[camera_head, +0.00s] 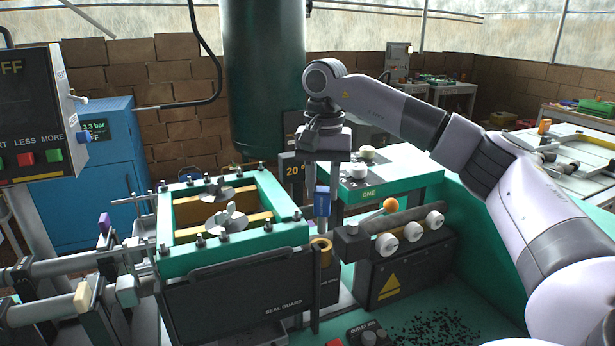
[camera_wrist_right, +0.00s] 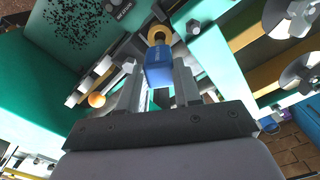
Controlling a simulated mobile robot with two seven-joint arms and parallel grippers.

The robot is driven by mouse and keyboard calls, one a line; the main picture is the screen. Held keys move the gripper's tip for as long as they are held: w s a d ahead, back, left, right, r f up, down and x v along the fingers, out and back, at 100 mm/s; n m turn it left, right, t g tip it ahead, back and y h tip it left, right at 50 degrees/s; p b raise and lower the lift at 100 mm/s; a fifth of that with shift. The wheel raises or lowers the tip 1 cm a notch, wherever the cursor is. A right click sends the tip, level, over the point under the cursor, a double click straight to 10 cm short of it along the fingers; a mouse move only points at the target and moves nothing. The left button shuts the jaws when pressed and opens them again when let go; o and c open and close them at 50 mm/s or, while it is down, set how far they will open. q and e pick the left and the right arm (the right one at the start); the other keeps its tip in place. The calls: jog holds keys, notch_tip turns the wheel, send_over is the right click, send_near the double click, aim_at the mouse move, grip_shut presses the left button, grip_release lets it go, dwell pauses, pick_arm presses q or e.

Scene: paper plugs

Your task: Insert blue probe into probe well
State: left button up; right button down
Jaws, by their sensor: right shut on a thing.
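My right gripper (camera_head: 322,180) points down and is shut on the blue probe (camera_head: 322,201), which hangs below it, roughly upright. In the wrist view the blue probe (camera_wrist_right: 159,68) sits between the two fingers of the right gripper (camera_wrist_right: 158,85). The probe well (camera_head: 321,243) is a brass-coloured ring beside the seal guard, just below the probe. In the wrist view the ring (camera_wrist_right: 159,33) shows just beyond the probe's far end. I cannot tell whether the probe's tip touches the ring or is in it. My left gripper is not in view.
A green-framed vat (camera_head: 281,238) with metal rotors stands left of the well. A box with white knobs and an orange ball lever (camera_head: 390,204) stands close on the right. A green-sided white box (camera_head: 395,170) is behind. Dark specks (camera_head: 440,325) lie on the green surface at front right.

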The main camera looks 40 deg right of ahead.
aim_at(321, 215)
jog(key=shift+s+r, duration=0.1)
dwell(0.4)
jog(key=shift+f+b, duration=0.35)
jog(key=shift+f, duration=0.6)
jog(key=shift+p, duration=0.35)
jog(key=shift+f+b, duration=1.35)
jog(key=shift+f, duration=1.2)
jog(key=c, duration=0.7)
grip_release()
jog(key=shift+a+r, duration=0.1)
jog(key=shift+r, duration=0.05)
